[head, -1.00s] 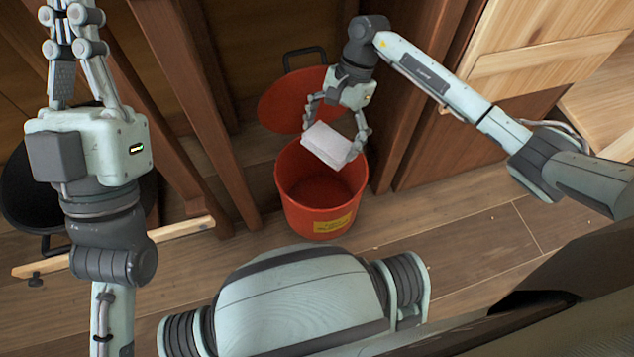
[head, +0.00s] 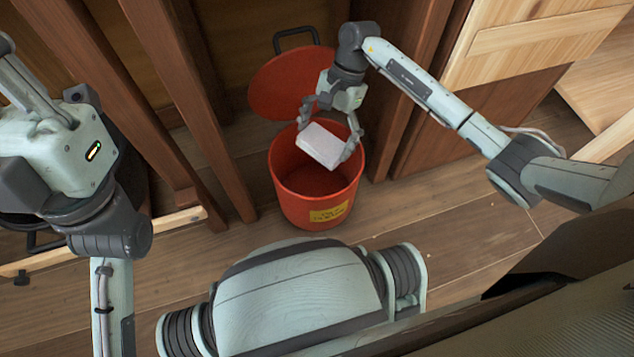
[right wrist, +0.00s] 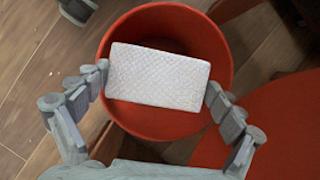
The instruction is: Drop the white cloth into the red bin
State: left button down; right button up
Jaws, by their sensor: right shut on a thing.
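The white cloth (head: 320,146) is a folded, textured block held over the mouth of the red bin (head: 310,208). My right gripper (head: 328,134) is shut on it, one finger at each end. In the right wrist view the cloth (right wrist: 158,77) spans between the fingertips of that gripper (right wrist: 158,84), and the round opening of the bin (right wrist: 165,122) lies beneath it. The bin stands upright, with a yellow label on its front. My left gripper (head: 18,82) is at the left edge, away from the bin; its fingertips are cut off by the frame.
A red lid (head: 290,85) with a dark handle leans behind the bin. Dark wooden ribs (head: 180,100) rise to the left, and wooden panels (head: 535,50) stand to the right. A black container (head: 40,225) is partly hidden behind my left arm. The floor (head: 450,220) right of the bin is clear.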

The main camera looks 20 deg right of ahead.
jog(key=o, duration=0.9)
jog(key=shift+c, duration=0.2)
jog(key=v, duration=1.2)
jog(key=shift+a, duration=0.1)
